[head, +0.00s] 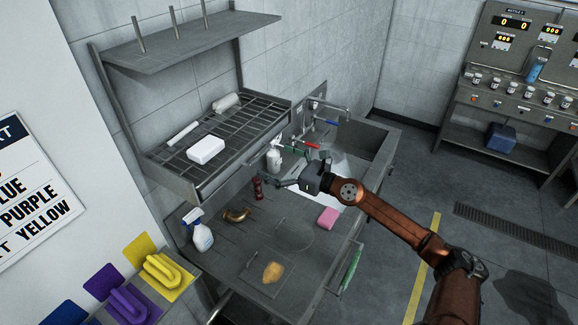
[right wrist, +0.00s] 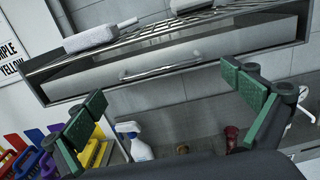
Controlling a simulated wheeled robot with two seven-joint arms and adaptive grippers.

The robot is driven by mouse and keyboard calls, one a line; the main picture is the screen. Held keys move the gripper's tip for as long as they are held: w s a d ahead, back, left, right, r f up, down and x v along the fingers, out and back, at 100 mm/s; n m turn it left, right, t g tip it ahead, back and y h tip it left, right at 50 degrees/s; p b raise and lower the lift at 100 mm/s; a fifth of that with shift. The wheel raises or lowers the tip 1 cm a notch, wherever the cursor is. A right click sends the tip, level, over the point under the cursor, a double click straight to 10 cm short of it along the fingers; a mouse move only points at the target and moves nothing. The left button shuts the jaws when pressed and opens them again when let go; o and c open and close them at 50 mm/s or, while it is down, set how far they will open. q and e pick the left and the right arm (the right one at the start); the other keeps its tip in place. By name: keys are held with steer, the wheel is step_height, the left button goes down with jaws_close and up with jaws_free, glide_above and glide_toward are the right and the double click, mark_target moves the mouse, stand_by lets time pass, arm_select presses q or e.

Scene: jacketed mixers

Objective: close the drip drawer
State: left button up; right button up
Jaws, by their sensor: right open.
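The drip drawer (head: 217,181) is the grey metal front with a bar handle under the wire drying rack. In the right wrist view the drawer front (right wrist: 220,52) spans the upper part, its handle (right wrist: 160,68) near the middle. A strip of shiny metal shows behind its top edge, below the rack grid, so it looks partly out. My right gripper (head: 293,167) is to the right of the drawer, above the sink counter. In its wrist view the fingers (right wrist: 165,88) are wide apart, empty, and apart from the drawer front. My left gripper is not in view.
The rack (head: 238,127) holds a white box (head: 205,149) and other white items. Below on the counter are a spray bottle (head: 201,233), a red bottle (head: 257,188), a brass pipe piece (head: 237,215) and a pink sponge (head: 327,217). A white soap bottle (head: 273,160) stands by the sink.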

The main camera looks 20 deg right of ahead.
steer(key=v, duration=0.6)
steer(key=shift+s+d, duration=0.2)
steer(key=shift+s, duration=0.1)
